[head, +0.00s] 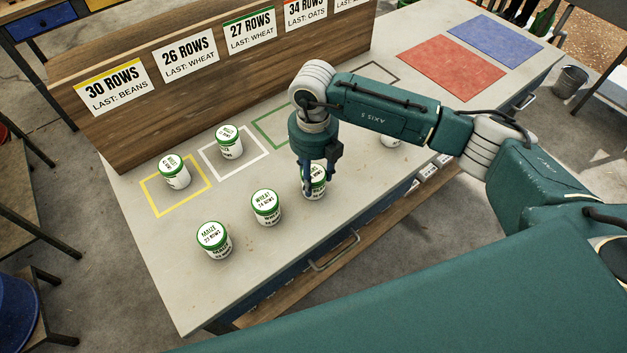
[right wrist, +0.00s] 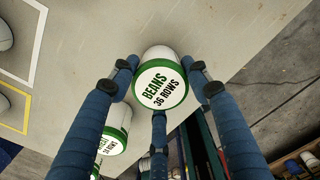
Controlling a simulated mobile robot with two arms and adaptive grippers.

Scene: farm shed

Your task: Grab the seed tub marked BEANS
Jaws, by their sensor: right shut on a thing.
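The seed tub marked BEANS, 36 ROWS (right wrist: 161,84), is white with a green-rimmed lid and shows in the middle of the right wrist view. In the head view the tub (head: 318,183) stands on the bench, partly hidden by my gripper. My right gripper (head: 308,190) reaches down over it from above. In the right wrist view its blue fingers (right wrist: 163,92) are around the tub, shut on it. My left gripper is not in view.
The MAIZE tub (head: 213,242) and WHEAT tub (head: 266,207) stand to the left along the bench (head: 170,285). Two tubs stand by the yellow outline (head: 154,205) and white outline (head: 258,162). Another tub (head: 390,141) is partly hidden behind my arm. Red (head: 451,68) and blue (head: 498,38) areas are clear.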

